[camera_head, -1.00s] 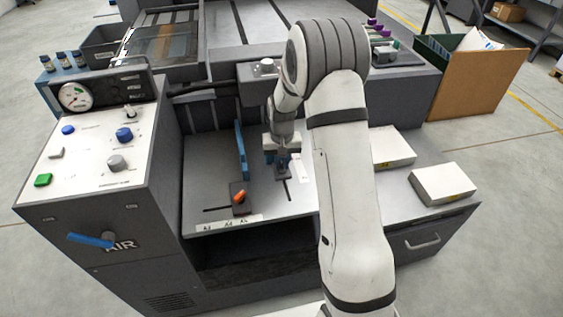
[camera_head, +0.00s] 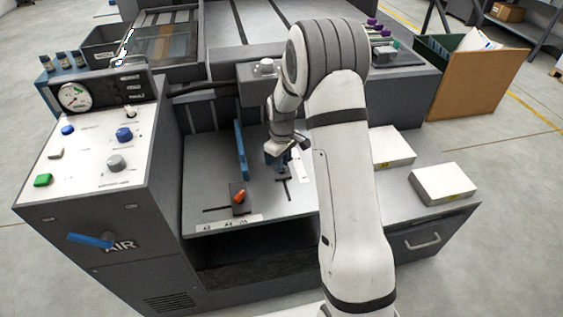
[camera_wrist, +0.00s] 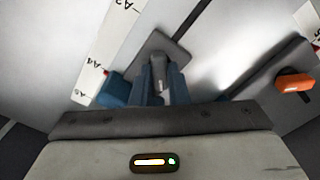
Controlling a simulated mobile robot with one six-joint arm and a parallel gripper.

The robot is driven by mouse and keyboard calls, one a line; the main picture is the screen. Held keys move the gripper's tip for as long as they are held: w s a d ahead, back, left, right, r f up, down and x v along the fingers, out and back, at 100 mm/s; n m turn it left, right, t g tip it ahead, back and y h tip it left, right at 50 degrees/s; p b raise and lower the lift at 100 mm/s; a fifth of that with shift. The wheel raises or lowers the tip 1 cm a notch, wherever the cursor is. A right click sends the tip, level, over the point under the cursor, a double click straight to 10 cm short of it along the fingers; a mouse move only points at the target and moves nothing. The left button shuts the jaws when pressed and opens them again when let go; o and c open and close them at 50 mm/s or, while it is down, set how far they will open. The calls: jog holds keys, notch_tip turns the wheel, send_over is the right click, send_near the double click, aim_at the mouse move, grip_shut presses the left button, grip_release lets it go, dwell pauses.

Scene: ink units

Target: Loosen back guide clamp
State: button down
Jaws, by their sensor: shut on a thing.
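The back guide clamp shows in the wrist view as a dark plate (camera_wrist: 172,44) with a grey lever (camera_wrist: 158,70) standing on it. My gripper (camera_wrist: 162,84) is shut on this lever, one blue finger on each side. In the head view, my gripper (camera_head: 276,163) points down at the clamp plate (camera_head: 283,177) on the grey table; the fingers and my wrist hide the lever there. A blue block (camera_wrist: 118,90), perhaps part of the back guide, sits beside the fingers in the wrist view.
Left of my gripper stands a long blue guide (camera_head: 241,150), with an orange-levered clamp (camera_head: 239,196) in front. A white size scale (camera_wrist: 108,52) lies close by. A control panel (camera_head: 95,150) rises at left; paper stacks (camera_head: 443,183) lie at right.

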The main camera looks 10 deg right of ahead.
jog(key=shift+n, duration=0.5)
jog(key=c, duration=1.4)
grip_release()
jog(key=shift+r+p, duration=0.4)
jog(key=shift+r, duration=3.5)
